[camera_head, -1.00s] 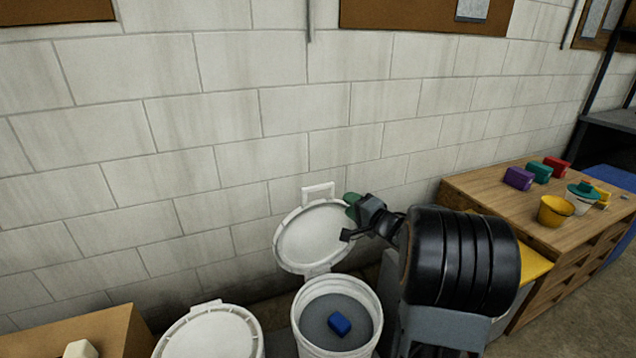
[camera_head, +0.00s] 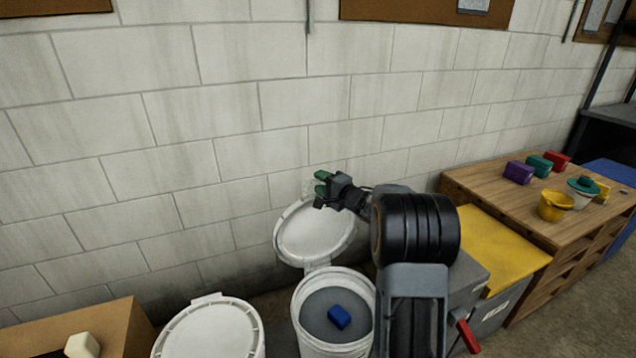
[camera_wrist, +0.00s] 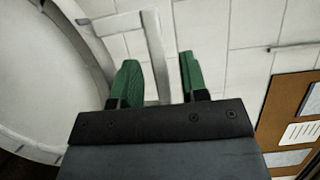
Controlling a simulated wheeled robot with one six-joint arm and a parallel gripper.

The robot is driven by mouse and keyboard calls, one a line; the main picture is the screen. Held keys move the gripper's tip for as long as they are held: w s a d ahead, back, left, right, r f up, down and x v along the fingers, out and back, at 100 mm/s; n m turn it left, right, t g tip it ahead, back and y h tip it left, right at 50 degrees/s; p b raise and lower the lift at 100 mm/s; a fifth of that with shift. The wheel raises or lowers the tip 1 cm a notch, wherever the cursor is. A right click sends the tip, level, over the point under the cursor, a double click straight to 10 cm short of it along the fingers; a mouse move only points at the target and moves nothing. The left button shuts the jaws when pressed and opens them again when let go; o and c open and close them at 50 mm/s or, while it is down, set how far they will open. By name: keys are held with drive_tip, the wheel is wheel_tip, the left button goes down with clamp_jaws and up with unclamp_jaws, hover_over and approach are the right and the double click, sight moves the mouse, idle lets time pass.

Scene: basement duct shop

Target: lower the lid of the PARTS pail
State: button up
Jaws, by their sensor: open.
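An open white pail (camera_head: 362,300) stands at the bottom middle of the head view with a blue block (camera_head: 339,317) inside. Its round white lid (camera_head: 315,235) is raised and leans back near the wall; no PARTS lettering is readable. My gripper (camera_head: 322,188) is at the lid's top edge, its green fingers open. In the wrist view the open fingers (camera_wrist: 158,82) are on either side of one bar of the lid's white loop handle (camera_wrist: 154,50), with gaps showing on both sides. The lid's face (camera_wrist: 40,75) fills the left. The handle is mostly hidden by my gripper in the head view.
A second white pail with a closed lid (camera_head: 210,332) stands to the left. A yellow-topped box (camera_head: 490,245) and a wooden cabinet (camera_head: 480,185) with coloured blocks and a yellow bucket (camera_head: 555,206) are to the right. The block wall (camera_head: 200,120) is close behind.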

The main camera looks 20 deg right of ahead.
drive_tip(key=shift+x, duration=0.75)
drive_tip(key=shift+c, duration=0.4)
clamp_jaws()
